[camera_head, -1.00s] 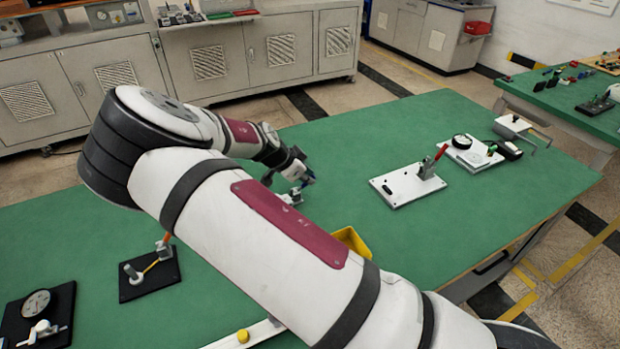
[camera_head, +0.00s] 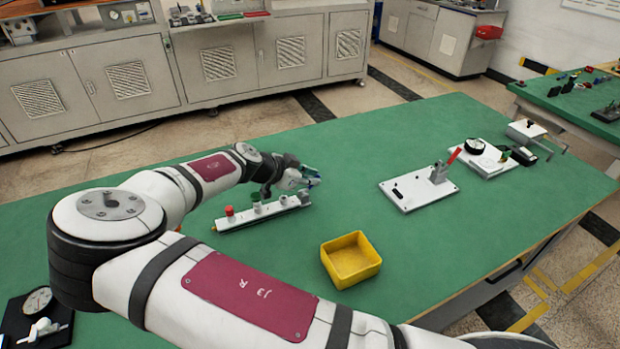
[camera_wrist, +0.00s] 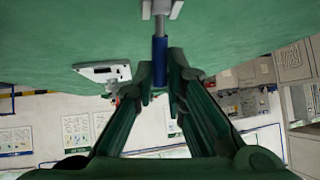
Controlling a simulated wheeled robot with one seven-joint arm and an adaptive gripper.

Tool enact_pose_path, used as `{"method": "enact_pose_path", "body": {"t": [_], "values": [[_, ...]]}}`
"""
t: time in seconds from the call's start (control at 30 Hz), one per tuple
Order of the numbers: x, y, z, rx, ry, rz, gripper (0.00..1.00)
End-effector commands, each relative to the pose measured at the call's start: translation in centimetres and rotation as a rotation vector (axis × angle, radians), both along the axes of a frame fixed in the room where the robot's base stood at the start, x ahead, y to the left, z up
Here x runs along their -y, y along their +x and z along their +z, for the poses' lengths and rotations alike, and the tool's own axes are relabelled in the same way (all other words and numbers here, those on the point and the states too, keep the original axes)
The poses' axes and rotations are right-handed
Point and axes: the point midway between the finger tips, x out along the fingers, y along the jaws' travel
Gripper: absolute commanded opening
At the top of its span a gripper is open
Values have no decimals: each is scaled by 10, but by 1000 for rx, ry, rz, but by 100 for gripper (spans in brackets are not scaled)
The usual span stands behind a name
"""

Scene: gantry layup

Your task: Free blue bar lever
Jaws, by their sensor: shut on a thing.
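The blue bar lever (camera_wrist: 160,62) stands out from a grey-white mount (camera_wrist: 160,9) at the top of the wrist view. My gripper (camera_wrist: 163,82) has its green fingers on both sides of the blue bar and is shut on it. In the head view my gripper (camera_head: 309,179) is at the right end of a white rail (camera_head: 238,224) on the green table. The bar is small there and mostly hidden by the fingers.
A red knob (camera_head: 229,210) stands on the rail's left part. A yellow bin (camera_head: 351,260) is in front of the rail. A white plate with a red-handled clamp (camera_head: 410,193) lies to the right, beside a plate with a dial (camera_head: 474,146). Green table between them is clear.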

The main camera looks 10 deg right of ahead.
Motion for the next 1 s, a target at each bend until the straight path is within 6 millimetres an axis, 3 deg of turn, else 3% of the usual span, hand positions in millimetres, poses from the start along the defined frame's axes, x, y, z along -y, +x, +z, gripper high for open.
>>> {"method": "enact_pose_path", "body": {"t": [0.03, 0.1, 0.17, 0.57, 1.0], "values": [[-1, 1, 0, -1, -1, 3, 0], [-1, 1, 0, -1, -1, 3, 24], [-1, 0, 0, -1, -1, 3, 32], [-6, -2, 4, 0, 2, 4, 32], [-64, -29, 54, 0, 1, 6, 32]]}}
